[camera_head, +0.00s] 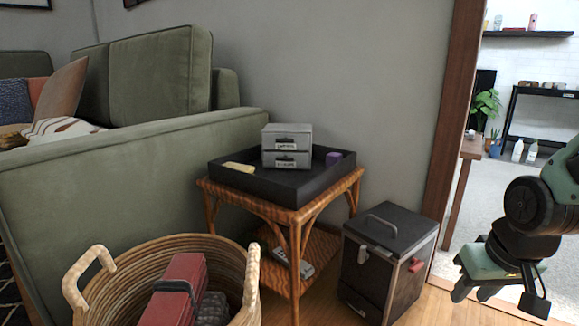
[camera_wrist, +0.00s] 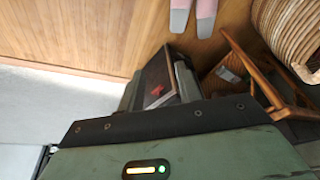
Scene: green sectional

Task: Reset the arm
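My gripper (camera_head: 502,292) is at the lower right of the head view, beside the doorway and to the right of the black box. It hangs with its dark fingers pointing down and spread apart. Nothing shows between them. In the wrist view, my green gripper body fills the bottom, with two dark fingers of my gripper (camera_wrist: 158,86) beyond it. My arm comes in from the right edge of the head view; most of it is out of frame.
A black box (camera_head: 385,240) with a red latch stands on the floor. Left of it is a wicker table with a black tray (camera_head: 265,185) carrying grey drawers (camera_head: 287,146). A wicker basket (camera_head: 110,285) holds a red case. A green sofa (camera_head: 120,170) is at left.

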